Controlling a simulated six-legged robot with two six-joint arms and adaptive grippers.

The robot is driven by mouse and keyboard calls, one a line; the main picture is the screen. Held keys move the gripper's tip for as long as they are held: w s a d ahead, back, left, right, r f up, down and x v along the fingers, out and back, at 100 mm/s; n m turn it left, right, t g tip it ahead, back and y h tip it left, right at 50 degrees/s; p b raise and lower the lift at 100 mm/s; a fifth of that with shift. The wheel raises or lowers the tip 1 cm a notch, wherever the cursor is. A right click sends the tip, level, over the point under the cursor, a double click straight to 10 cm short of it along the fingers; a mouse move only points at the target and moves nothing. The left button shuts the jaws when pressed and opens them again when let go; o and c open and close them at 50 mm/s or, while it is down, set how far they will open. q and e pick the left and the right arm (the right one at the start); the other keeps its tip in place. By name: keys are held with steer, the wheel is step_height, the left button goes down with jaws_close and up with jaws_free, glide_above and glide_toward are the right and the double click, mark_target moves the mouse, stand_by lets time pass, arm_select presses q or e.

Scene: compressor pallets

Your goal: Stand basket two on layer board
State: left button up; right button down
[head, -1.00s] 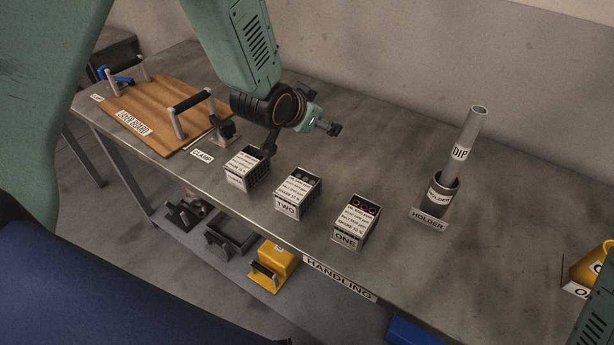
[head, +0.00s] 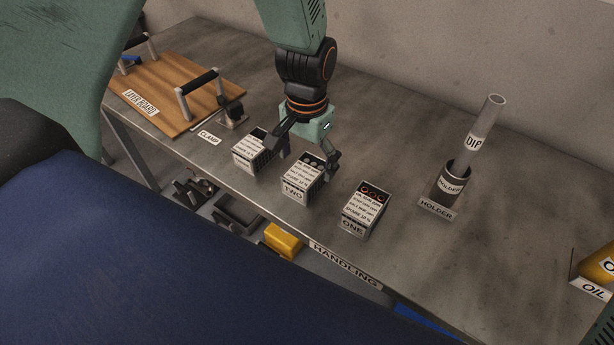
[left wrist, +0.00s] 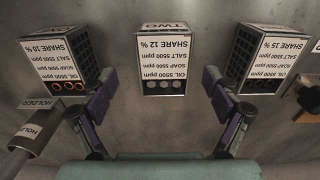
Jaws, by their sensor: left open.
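Basket two (head: 300,190) is a small dark basket with a white label and a TWO tag. It stands upright on the bench in the middle of a row of baskets. My left gripper (head: 305,157) is open and points down just behind it, fingers spread to either side. In the left wrist view basket two (left wrist: 166,55) lies centred between the open fingers (left wrist: 158,82), with no contact visible. The layer board (head: 165,88) is a brown wooden board with black handles at the back left of the bench. My right gripper is out of view.
A clamp (head: 232,113) sits by the board's near right corner. The holder (head: 449,187) with the dip tube (head: 481,130) stands further right.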

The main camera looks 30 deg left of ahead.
mark_target(306, 170)
arm_select(q)
steer(key=f, duration=0.5)
steer(key=shift+w+a+f+b, duration=0.1)
steer(key=shift+w+a+b, duration=0.1)
steer(key=shift+w+b, duration=0.2)
steer(key=shift+s+d+f, duration=0.1)
steer(key=shift+s+f, duration=0.1)
steer(key=shift+f, duration=0.05)
steer(key=shift+w+f, duration=0.1)
steer(key=shift+w, duration=0.05)
steer(key=shift+c, duration=1.2)
steer(key=c, duration=1.6)
